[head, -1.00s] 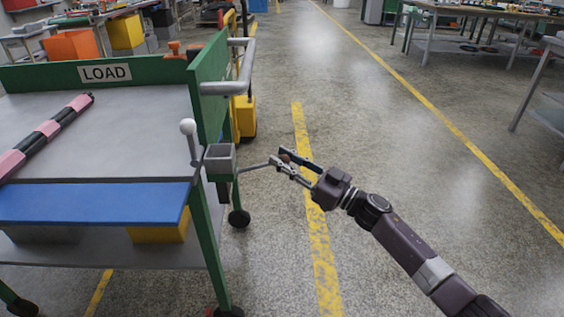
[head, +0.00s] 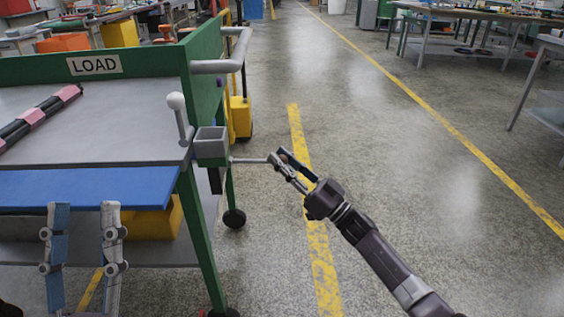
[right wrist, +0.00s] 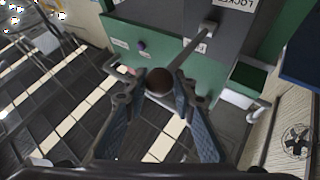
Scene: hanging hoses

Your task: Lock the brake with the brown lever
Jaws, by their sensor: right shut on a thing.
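The brown lever's grey rod (head: 249,160) sticks out sideways from the cart's corner in the head view. Its round brown knob (right wrist: 160,81) shows in the right wrist view. My right gripper (head: 279,157) is shut on this knob, with a finger on either side of it in the right wrist view (right wrist: 156,92). In the head view the fingers hide the knob. My left gripper (head: 84,206) is open and empty, fingers pointing up, in front of the cart's blue front edge.
The green cart has a LOAD sign (head: 94,65) and a grey top with a pink-and-black hose (head: 32,117). The floor right of the cart is clear.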

